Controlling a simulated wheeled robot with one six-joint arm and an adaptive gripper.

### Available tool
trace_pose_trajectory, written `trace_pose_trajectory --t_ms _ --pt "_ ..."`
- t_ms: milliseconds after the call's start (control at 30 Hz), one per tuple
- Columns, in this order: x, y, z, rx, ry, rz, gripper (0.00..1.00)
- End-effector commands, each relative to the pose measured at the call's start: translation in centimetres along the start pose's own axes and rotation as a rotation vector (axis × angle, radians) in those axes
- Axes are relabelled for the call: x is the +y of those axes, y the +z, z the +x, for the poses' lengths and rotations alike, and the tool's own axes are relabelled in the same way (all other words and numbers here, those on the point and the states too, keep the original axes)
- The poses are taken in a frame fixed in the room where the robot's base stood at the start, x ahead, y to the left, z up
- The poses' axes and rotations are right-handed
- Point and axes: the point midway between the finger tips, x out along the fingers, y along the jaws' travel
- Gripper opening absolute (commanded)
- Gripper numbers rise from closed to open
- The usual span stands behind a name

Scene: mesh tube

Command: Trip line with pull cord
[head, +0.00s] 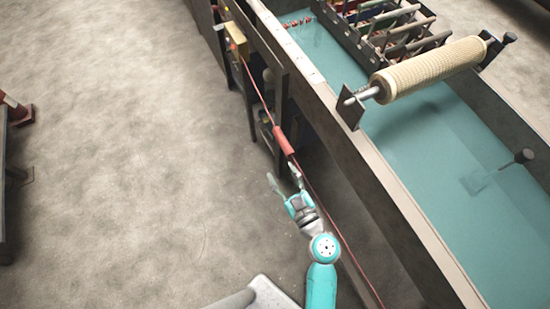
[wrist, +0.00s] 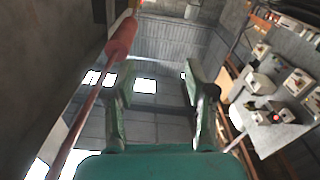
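A thin red pull cord (head: 262,101) runs along the near side of the long machine, from a yellow switch box (head: 236,38) at the far end toward the bottom of the head view. A thicker red handle (head: 283,141) sits on the cord; it also shows at the upper left of the wrist view (wrist: 122,38). My gripper (head: 284,178) is open and empty, just below and beside the handle in the head view. In the wrist view the handle and cord lie outside the fingers, left of the left finger. I see no contact with the cord.
The machine has a teal bed (head: 420,125), a raised side rail (head: 345,140) and a pale mesh-covered roller (head: 430,70). Open grey floor (head: 130,150) lies to the left. A dark bench edge with a red object (head: 18,111) stands at far left.

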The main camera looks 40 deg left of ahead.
Motion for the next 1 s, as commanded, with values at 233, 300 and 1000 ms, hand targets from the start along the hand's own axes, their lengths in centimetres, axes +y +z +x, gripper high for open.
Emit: trace_pose_trajectory --t_ms 233,300,1000 --pt "0.1 0.0 -2.2 0.000 0.001 -0.002 0.54" --pt "0.1 0.0 -2.4 0.001 0.001 -0.002 0.54" --pt "0.2 1.1 -4.0 -0.043 0.033 0.020 0.54"
